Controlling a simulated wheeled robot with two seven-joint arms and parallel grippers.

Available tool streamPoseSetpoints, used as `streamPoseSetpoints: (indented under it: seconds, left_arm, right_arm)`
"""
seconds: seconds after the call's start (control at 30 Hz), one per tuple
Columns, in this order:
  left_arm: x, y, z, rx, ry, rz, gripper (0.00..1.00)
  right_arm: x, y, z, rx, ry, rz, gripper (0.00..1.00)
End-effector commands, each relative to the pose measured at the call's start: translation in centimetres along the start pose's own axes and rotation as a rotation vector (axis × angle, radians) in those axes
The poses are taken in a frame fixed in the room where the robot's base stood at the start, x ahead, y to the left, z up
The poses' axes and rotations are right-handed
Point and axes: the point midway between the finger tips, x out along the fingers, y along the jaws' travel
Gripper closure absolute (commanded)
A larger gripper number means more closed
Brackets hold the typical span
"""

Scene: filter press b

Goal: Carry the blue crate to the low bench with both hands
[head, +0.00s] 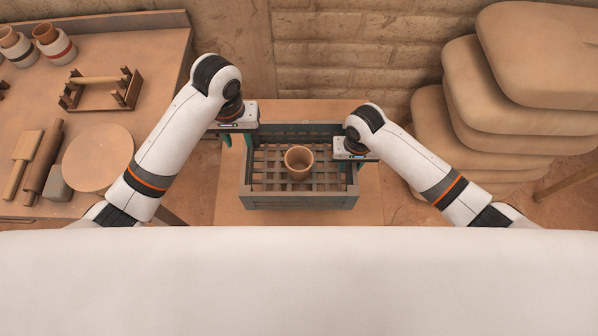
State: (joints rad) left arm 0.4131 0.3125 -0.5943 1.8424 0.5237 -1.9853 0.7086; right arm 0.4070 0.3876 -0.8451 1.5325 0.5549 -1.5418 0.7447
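The blue crate (300,203) is a blue-grey slatted box, level on or just over a low wooden bench (228,205); I cannot tell if it touches. A small terracotta cup (299,162) stands inside it. My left gripper (237,139) is at the crate's left side towards the back, its teal fingers apart. My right gripper (353,153) is over the crate's right side. One teal finger shows at the inner end of its body, well in from the wall, so it looks open; the other finger is hidden.
At left a worktable (110,45) holds painted pots (55,47), a wooden rack (100,90), a round board (98,158) and a rolling pin (43,163). Stacked tan sacks (510,110) stand at right. A brick wall (350,55) is behind the bench. My white body covers the bottom.

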Motion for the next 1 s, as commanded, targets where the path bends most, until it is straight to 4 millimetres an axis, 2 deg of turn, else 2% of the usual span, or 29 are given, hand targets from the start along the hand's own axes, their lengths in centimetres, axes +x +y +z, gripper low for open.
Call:
streamPoseSetpoints:
  seconds: [0.17,0.4,0.6,0.77,1.0]
  left_arm:
    - [-0.3,0.0,0.0,0.0,-0.001,-0.001,0.67]
    - [-0.3,0.0,0.0,0.0,0.0,0.0,0.67]
    - [-0.2,0.0,0.0,0.0,0.0,0.0,0.67]
    - [-0.2,0.0,0.0,0.0,0.0,0.0,0.67]
    - [-0.2,0.0,0.0,0.0,0.0,0.0,0.67]
  right_arm:
    - [-1.8,0.0,0.1,0.0,-0.004,0.002,0.67]
    - [-6.9,0.0,0.1,0.0,-0.005,0.002,0.67]
    - [-10.4,0.0,0.1,0.0,-0.003,0.001,0.67]
    - [-11.7,0.0,0.1,0.0,-0.002,0.001,0.67]
    - [-12.0,0.0,0.0,0.001,0.0,0.0,0.67]
